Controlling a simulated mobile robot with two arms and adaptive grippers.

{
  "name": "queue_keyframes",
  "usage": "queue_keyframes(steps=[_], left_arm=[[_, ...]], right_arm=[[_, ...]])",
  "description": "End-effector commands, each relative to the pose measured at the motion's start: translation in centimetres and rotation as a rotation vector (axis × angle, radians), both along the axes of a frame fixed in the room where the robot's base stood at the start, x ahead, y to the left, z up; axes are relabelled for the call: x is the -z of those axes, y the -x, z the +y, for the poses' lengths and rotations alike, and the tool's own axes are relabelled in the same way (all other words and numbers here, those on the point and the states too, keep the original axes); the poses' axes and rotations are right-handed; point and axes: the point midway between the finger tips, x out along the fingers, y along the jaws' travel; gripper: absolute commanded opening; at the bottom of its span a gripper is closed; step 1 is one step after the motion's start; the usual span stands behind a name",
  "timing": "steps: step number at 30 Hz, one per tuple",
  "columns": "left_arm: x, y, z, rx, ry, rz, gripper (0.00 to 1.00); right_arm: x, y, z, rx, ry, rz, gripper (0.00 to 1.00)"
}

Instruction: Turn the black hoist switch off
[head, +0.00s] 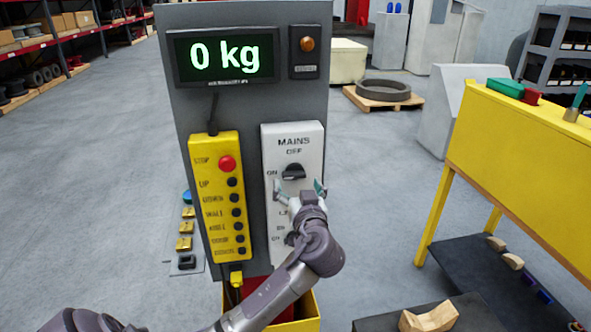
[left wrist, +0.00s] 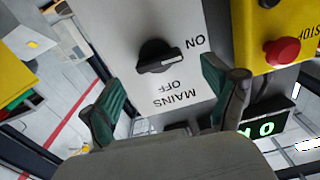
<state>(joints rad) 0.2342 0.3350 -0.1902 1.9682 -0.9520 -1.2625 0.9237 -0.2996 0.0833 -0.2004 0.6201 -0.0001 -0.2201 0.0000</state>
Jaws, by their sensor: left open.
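A light grey switch panel (head: 309,136) on the dark grey post carries a black rotary knob (head: 293,171) below the words MAINS and OFF. The knob's pointer faces the ON mark at the left in the head view. In the left wrist view the knob (left wrist: 160,57) appears upside down, its white line towards ON. A second dark knob (head: 291,238) lower on the panel is mostly hidden behind my left arm, its labels partly covered. My left gripper (head: 299,190) is open and empty in front of the panel, just below the upper knob. My right gripper is not in view.
A yellow pendant (head: 229,215) with a red stop button (head: 227,163) hangs left of the panel. A display (head: 224,55) reading 0 kg and an orange lamp (head: 308,44) sit above. A yellow bench (head: 530,150) stands at the right.

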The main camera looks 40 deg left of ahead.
Motion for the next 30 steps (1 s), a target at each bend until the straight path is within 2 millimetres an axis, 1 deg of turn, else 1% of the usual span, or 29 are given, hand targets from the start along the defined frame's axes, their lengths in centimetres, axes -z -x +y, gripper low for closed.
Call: queue_keyframes(steps=[1, 6, 10, 17, 20, 27, 28, 30], left_arm=[[-0.4, -0.5, 0.7, -0.003, -0.003, 0.004, 0.88], [-0.2, -1.7, 1.9, -0.001, -0.001, 0.001, 0.88], [0.0, -2.0, 2.3, 0.001, -0.001, 0.001, 0.88], [0.1, -2.0, 2.3, 0.001, 0.0, 0.0, 0.88], [0.1, -2.0, 2.3, 0.001, 0.0, 0.0, 0.72], [0.1, -2.0, 2.3, 0.001, 0.0, 0.0, 0.33], [0.1, -2.0, 2.3, 0.001, 0.0, 0.0, 0.28], [0.1, -2.0, 2.3, 0.001, -0.001, 0.001, 0.28]], right_arm=[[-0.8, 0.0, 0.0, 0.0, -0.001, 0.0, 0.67], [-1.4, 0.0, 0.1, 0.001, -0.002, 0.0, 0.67], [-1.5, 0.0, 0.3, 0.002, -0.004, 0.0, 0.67], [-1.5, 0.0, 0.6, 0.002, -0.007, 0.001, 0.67], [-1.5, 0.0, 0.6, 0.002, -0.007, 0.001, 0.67], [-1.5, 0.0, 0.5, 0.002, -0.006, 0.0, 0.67], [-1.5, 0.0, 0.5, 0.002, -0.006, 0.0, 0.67], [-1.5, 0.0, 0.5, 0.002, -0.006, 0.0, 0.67]])
